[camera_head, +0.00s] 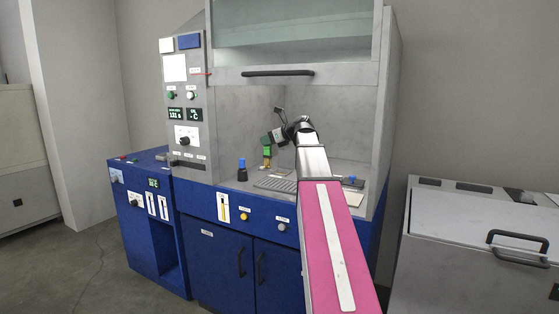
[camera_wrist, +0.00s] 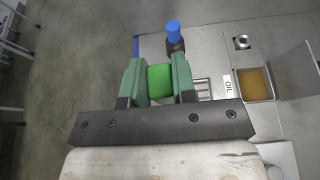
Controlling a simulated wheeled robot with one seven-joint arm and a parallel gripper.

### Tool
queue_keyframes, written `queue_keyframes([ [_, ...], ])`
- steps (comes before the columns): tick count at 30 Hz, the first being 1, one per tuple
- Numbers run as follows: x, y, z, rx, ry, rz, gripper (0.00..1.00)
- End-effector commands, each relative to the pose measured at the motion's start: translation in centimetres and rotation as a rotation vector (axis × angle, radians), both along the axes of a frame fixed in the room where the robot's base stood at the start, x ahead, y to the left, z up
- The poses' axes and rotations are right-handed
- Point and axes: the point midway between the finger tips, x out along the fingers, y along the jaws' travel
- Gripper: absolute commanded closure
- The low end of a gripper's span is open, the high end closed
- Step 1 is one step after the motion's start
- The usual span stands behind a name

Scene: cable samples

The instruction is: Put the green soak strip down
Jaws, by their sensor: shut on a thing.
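The green soak strip shows in the wrist view as a bright green block (camera_wrist: 160,80). My gripper (camera_wrist: 157,62) is shut on it, with one green finger on each side. In the head view my gripper (camera_head: 267,140) is inside the fume hood, with the green strip (camera_head: 267,151) hanging below it. A small yellow-brown part shows under the strip there. I cannot tell whether the strip touches anything below. In the wrist view a square tray of amber liquid (camera_wrist: 255,84), beside an "OIL" label (camera_wrist: 228,87), lies right of the gripper.
A dark bottle with a blue top (camera_wrist: 174,34) stands just beyond the fingers; it also shows in the head view (camera_head: 242,170). A slotted metal plate (camera_head: 275,184) lies on the hood floor. A square holed fitting (camera_wrist: 242,42) lies beyond the oil tray. The raised glass sash (camera_head: 290,30) is overhead.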

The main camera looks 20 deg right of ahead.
Motion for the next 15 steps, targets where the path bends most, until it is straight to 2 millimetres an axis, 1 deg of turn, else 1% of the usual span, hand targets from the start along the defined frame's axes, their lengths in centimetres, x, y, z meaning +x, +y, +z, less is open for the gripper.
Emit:
queue_keyframes([
  [1,-0.1,-1.1,-0.7,0.002,0.002,-0.002,1.0],
  [3,-0.3,-2.5,-1.4,0.0,0.001,-0.003,1.0],
  [7,-0.4,-4.3,-2.6,0.0,0.0,-0.001,1.0],
  [10,-0.6,-5.0,-3.0,0.001,0.001,0.0,1.0],
  [15,-0.6,-5.3,-3.7,0.0,0.0,0.001,1.0],
])
